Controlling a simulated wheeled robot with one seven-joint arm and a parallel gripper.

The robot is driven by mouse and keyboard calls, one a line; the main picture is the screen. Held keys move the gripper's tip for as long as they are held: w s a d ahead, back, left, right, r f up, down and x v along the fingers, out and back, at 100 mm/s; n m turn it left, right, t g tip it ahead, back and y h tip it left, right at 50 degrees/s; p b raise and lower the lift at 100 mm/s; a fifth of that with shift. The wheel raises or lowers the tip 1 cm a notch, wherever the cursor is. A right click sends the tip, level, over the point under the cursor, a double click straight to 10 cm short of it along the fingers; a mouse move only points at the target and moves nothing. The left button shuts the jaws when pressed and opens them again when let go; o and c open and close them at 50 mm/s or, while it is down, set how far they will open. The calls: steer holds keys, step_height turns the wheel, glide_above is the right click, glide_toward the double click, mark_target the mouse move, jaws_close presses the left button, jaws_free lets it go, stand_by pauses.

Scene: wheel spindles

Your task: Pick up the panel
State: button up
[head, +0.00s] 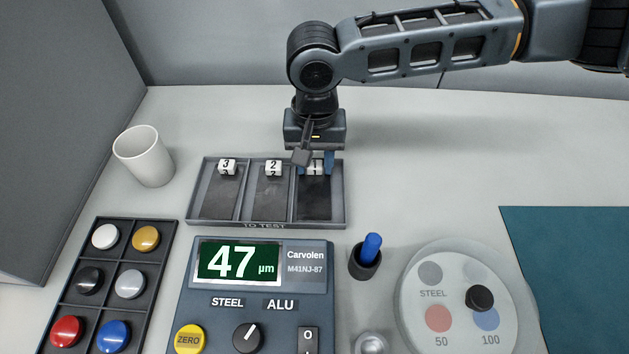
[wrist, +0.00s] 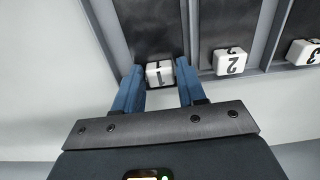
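The task's panel is not named by number. Dark flat panels lie in the three compartments of the tray (head: 266,224) marked "TO TEST", each with a white numbered block at its back end. Panel 1 (head: 314,205) is in the right compartment and shows in the wrist view (wrist: 152,30). My gripper (head: 316,165) is low over that compartment's back end. In the wrist view, its blue fingers (wrist: 160,84) stand on either side of block 1 (wrist: 160,74), very close to its sides. I cannot tell whether they touch it. The panel appears flat in its compartment.
A white cup (head: 146,157) stands left of the tray. In front are a gauge (head: 262,290) reading 47 µm, a button-like disc tray (head: 103,285), a blue-topped holder (head: 366,258) and a round dial plate (head: 450,320). A teal mat (head: 570,270) lies right; the table's back right is clear.

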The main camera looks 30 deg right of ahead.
jaws_close()
steer(key=shift+r, duration=0.1)
